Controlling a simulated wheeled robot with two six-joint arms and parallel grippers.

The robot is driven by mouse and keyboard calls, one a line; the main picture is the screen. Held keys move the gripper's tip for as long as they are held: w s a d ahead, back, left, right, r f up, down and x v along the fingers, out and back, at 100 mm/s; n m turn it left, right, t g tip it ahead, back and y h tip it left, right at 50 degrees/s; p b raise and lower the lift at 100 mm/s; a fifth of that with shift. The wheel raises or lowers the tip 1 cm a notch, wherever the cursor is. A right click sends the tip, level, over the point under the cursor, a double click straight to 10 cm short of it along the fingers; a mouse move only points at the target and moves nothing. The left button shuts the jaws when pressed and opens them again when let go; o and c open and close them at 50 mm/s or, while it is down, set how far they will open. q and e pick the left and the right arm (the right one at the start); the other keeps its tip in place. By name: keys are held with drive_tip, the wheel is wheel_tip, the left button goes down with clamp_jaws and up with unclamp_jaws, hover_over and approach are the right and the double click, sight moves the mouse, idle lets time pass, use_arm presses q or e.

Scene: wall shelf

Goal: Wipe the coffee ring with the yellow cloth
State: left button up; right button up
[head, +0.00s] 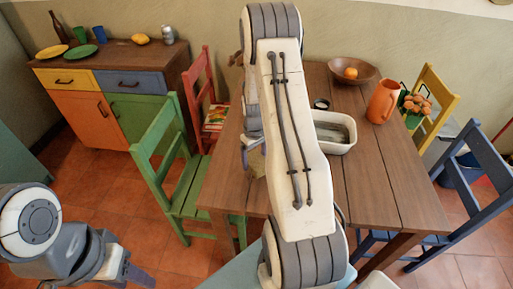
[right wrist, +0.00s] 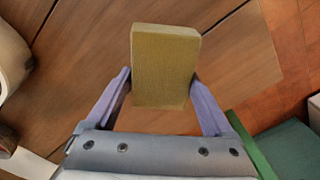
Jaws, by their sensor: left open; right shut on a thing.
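The yellow cloth (right wrist: 165,65) looks like a thick folded block in the right wrist view. My right gripper (right wrist: 160,79) is shut on it, one finger on each side. In the head view a bit of the cloth (head: 257,163) shows beside my right arm, over the left part of the wooden table (head: 225,185). I cannot tell whether the cloth touches the tabletop. I see no coffee ring in either view; my right arm hides much of the table's middle. My left gripper (head: 130,272) is open and empty at the lower left, away from the table.
A white tub (head: 347,148), a small dark-rimmed cup (head: 321,103), an orange pitcher (head: 382,102) and a wooden bowl (head: 338,70) with an orange stand on the table. Green (head: 150,165), red (head: 200,85), yellow (head: 437,95) and blue (head: 480,165) chairs surround it. The table's front right is clear.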

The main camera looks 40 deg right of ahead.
sight(254, 158)
drive_tip(key=shift+r+p, duration=1.05)
drive_tip(key=shift+r, duration=0.65)
